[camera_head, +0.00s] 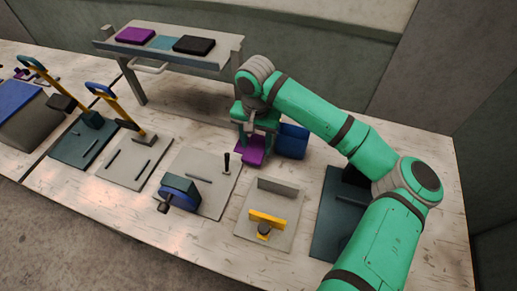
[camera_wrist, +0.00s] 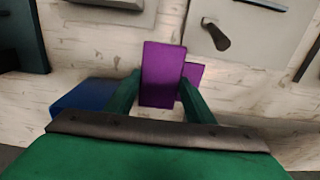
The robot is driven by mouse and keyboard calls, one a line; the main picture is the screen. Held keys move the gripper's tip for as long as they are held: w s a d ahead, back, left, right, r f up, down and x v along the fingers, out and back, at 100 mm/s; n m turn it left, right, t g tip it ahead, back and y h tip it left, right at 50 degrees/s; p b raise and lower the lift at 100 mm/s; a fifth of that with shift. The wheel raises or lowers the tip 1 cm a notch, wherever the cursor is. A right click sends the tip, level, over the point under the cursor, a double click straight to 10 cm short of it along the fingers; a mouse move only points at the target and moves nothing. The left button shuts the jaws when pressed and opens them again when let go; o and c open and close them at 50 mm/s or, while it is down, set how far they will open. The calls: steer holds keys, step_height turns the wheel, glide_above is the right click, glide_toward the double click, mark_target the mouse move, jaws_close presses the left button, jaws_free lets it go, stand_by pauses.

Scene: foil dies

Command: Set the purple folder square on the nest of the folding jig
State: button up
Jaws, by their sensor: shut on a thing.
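My gripper (camera_head: 254,132) is above the bench, shut on a flat purple piece (camera_head: 251,151), apparently the folder. In the wrist view, the held purple folder (camera_wrist: 162,75) stands out between the two green fingers (camera_wrist: 160,95). A second purple patch (camera_wrist: 196,74) shows partly behind it; whether it lies on the bench I cannot tell. A grey plate with an upright fence and a yellow bar (camera_head: 267,220) stands at the front. Another grey plate (camera_head: 213,160) carries a blue roller and a black-handled peg. I cannot tell which fixture is the folding jig.
A blue bin (camera_head: 292,141) stands just right of my gripper. A raised shelf (camera_head: 221,52) behind holds purple, teal and black flat pieces. Lever fixtures (camera_head: 135,160) stand at the left. A dark plate (camera_head: 328,221) lies under my arm at the right.

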mark_target(259, 146)
steer(key=shift+w+d+f, duration=0.15)
steer(key=shift+d+f, duration=0.1)
steer(key=f, duration=0.3)
steer(key=shift+w+d+f, duration=0.15)
steer(key=shift+w+f, duration=0.15)
steer(key=shift+w, duration=0.05)
steer(key=shift+s+d, duration=0.1)
steer(key=shift+d, duration=0.15)
steer(key=shift+a+f, duration=0.15)
steer(key=shift+a, duration=0.1)
steer(key=o, duration=1.1)
steer(key=shift+s+a, duration=0.1)
steer(key=shift+a, duration=0.05)
steer(key=shift+c, duration=0.2)
